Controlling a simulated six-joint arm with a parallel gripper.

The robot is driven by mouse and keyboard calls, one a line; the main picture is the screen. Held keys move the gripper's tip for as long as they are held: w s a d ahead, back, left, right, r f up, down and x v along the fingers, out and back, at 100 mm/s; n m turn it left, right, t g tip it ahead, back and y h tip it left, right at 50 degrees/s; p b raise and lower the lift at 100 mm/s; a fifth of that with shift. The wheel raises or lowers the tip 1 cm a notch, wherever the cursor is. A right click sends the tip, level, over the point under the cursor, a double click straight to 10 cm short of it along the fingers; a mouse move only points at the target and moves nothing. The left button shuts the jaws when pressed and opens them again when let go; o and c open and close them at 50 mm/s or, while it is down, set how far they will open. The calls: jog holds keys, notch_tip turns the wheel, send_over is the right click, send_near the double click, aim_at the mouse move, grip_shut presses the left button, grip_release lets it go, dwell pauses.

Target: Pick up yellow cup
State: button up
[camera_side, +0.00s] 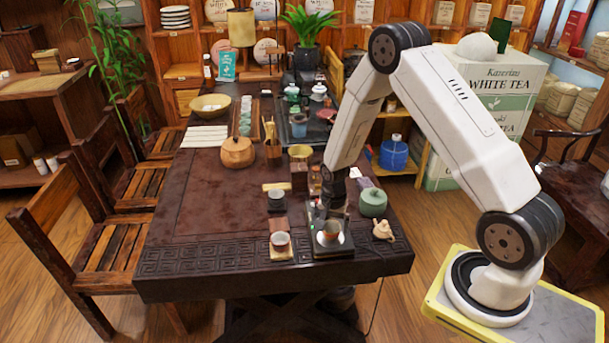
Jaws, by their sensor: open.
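My gripper (331,212) is dark, points down over the front right of the table, and is open. Just below it a small cup (331,232) with a tan-yellow inside stands upright on a small black tray (334,252). The fingertips are small and dark, and I cannot tell whether they touch or straddle this cup. Another yellowish cup or bowl (301,151) stands farther back, left of my arm. Which of the two is the yellow cup is not clear from colour alone.
A cup on a wooden coaster (280,242) and a dark cup (276,200) stand to the left. A green lidded jar (373,202) and a small tan teapot (383,230) stand close on the right. The table's left part (195,195) is clear.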

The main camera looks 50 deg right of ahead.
jog(key=shift+f, duration=0.75)
jog(key=c, duration=1.3)
jog(key=shift+r, duration=0.15)
jog(key=shift+r, duration=0.7)
jog(key=s+a+r, duration=0.3)
jog(key=s+r, duration=0.8)
jog(key=s, duration=0.2)
jog(key=shift+s+a+r, duration=0.15)
jog(key=shift+s+a, duration=0.15)
